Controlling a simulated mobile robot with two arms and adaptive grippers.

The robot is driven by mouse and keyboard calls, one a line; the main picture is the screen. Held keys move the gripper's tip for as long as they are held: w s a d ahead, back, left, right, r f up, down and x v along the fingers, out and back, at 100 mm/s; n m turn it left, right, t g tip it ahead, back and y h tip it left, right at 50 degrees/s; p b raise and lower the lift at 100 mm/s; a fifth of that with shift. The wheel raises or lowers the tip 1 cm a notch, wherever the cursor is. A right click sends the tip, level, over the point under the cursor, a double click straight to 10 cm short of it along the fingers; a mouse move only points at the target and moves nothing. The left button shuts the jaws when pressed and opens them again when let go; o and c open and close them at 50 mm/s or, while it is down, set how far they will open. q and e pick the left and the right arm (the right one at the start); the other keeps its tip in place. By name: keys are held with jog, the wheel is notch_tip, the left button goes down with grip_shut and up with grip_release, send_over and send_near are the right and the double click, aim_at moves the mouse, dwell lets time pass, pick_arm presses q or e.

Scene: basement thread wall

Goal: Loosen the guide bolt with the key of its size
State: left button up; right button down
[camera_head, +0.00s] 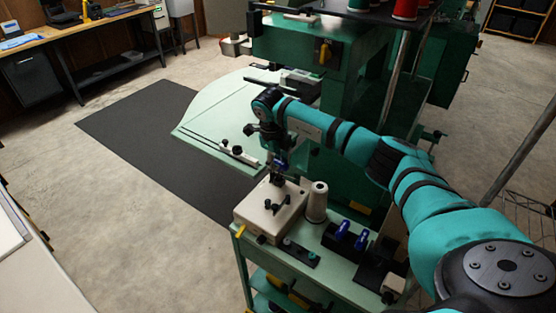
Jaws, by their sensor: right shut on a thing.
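My right arm reaches in from the right, and its gripper (279,158) points down above a beige block (262,222) on the green cart. The gripper is shut on a small blue-handled key (281,164), whose lower end is close to a dark fitting (277,180) on top of the block. I cannot tell whether the key touches it. The guide bolt itself is too small to make out. Two other blue-handled keys (343,229) (361,240) stand in a dark holder to the right. My left gripper is not in view.
A pale thread cone (317,202) stands just right of the block. A small dark plate (299,254) lies at the cart's front. The green machine (295,45) with its pale table (225,125) rises behind. A black mat (135,125) covers the floor to the left.

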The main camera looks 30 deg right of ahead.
jog(key=shift+f, duration=0.5)
jog(key=n, duration=0.5)
jog(key=shift+s+d+r+t+y, duration=0.1)
jog(key=shift+t+y, duration=0.2)
jog(key=shift+t, duration=0.1)
jog(key=n, duration=0.3)
jog(key=shift+b, duration=0.35)
jog(key=shift+d+n+b, duration=0.1)
jog(key=shift+n+b, duration=0.25)
jog(key=shift+n, duration=0.15)
jog(key=n+y+b, duration=0.1)
jog(key=n+b, duration=0.1)
jog(key=n, duration=0.2)
jog(key=shift+d+t, duration=0.1)
jog(key=shift+t, duration=0.2)
jog(key=n+b, duration=0.1)
jog(key=n, duration=0.3)
jog(key=shift+d+y+b, duration=0.1)
jog(key=shift+y+b, duration=0.25)
jog(key=shift+y, duration=0.05)
jog(key=n+b, duration=0.1)
jog(key=n, duration=0.2)
jog(key=shift+y, duration=0.3)
jog(key=c, duration=1.6)
grip_release()
jog(key=shift+n, duration=0.6)
jog(key=o, duration=0.7)
